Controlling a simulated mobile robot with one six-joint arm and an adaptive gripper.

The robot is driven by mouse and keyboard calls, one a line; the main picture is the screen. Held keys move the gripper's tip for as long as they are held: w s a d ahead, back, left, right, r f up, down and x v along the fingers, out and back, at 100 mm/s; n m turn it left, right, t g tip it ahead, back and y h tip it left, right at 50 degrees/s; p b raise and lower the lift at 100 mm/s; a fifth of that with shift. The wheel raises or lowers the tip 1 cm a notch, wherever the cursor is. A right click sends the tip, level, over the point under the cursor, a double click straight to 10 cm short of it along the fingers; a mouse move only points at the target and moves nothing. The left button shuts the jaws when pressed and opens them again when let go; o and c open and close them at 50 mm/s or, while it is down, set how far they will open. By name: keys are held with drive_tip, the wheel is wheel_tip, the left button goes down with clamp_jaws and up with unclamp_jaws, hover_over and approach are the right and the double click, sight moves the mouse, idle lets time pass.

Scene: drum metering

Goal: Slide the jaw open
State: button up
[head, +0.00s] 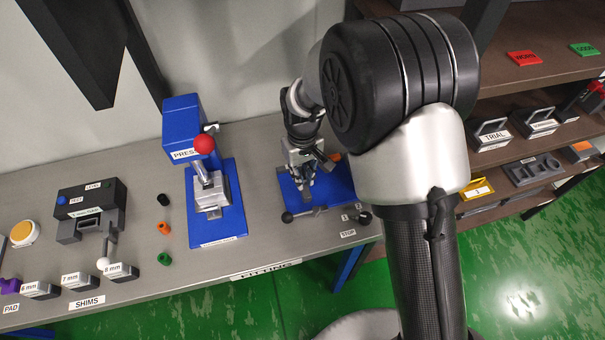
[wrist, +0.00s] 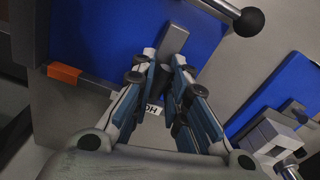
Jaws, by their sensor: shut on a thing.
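The blue-based fixture (head: 338,188) stands at the right end of the bench, and its blue plate also fills the top of the wrist view (wrist: 95,35). My gripper (head: 304,188) is over it, pointing down. In the wrist view my gripper's fingers (wrist: 165,62) are closed on a narrow grey block (wrist: 174,38), which I take to be part of the jaw. A bar with a black ball end (head: 287,216) lies along the fixture's front. My gripper and arm hide much of the jaw, so how far it is open cannot be told.
The blue press (head: 183,130) with a red knob (head: 204,145) stands to the left. Several shims and a black gauge block (head: 92,200) are farther left. A STOP label (head: 348,233) lies near the front edge. An orange piece (wrist: 65,72) sits at the plate's edge.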

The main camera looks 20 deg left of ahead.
clamp_jaws()
drive_tip(key=shift+a, duration=0.1)
drive_tip(key=s+a, duration=0.2)
drive_tip(key=a, duration=0.1)
drive_tip(key=s+a+p, duration=0.1)
drive_tip(key=a, duration=0.1)
drive_tip(key=shift+s+a, duration=0.1)
drive_tip(key=shift+s, duration=0.05)
drive_tip(key=o, duration=0.7)
unclamp_jaws()
drive_tip(key=shift+a, duration=0.1)
drive_tip(key=shift+r, duration=0.15)
wheel_tip(320, 180, up, 12)
